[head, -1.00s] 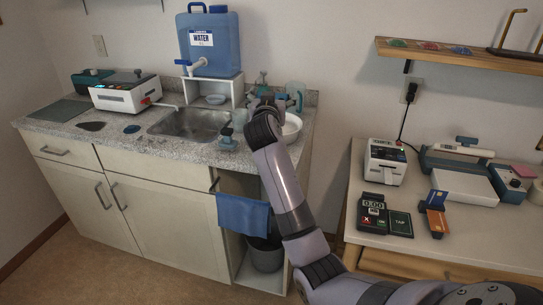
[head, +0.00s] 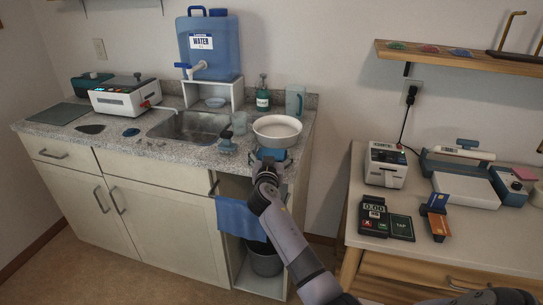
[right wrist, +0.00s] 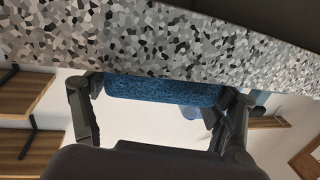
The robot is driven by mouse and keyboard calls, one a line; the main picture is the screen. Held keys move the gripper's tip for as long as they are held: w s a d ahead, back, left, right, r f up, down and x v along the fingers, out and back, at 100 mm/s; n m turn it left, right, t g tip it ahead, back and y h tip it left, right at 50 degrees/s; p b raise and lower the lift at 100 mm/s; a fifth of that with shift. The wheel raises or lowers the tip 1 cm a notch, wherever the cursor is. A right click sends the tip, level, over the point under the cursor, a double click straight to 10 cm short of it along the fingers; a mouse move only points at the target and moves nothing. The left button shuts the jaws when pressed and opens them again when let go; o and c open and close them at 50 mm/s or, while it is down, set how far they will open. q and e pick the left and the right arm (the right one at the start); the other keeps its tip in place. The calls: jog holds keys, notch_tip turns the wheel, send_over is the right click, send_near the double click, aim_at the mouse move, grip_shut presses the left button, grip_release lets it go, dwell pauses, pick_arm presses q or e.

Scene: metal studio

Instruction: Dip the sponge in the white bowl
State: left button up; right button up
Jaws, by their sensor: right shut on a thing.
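The white bowl (head: 278,127) stands upright at the right end of the speckled counter. My right gripper (head: 271,157) is just in front of the bowl in the head view, at the counter's front edge. It is shut on a blue sponge, which shows between both fingers in the right wrist view (right wrist: 160,92). In the head view the sponge is mostly hidden by the gripper, and I cannot tell whether it touches the bowl. The bowl's inside looks pale and empty. My left gripper is not in view.
A blue towel (head: 243,219) hangs below the counter edge.

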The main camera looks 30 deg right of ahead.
jog(key=shift+f, duration=0.15)
jog(key=o, duration=0.9)
jog(key=shift+p, duration=0.35)
jog(key=b+v, duration=0.3)
jog(key=v, duration=1.4)
jog(key=shift+s+a, duration=0.1)
jog(key=shift+a, duration=0.2)
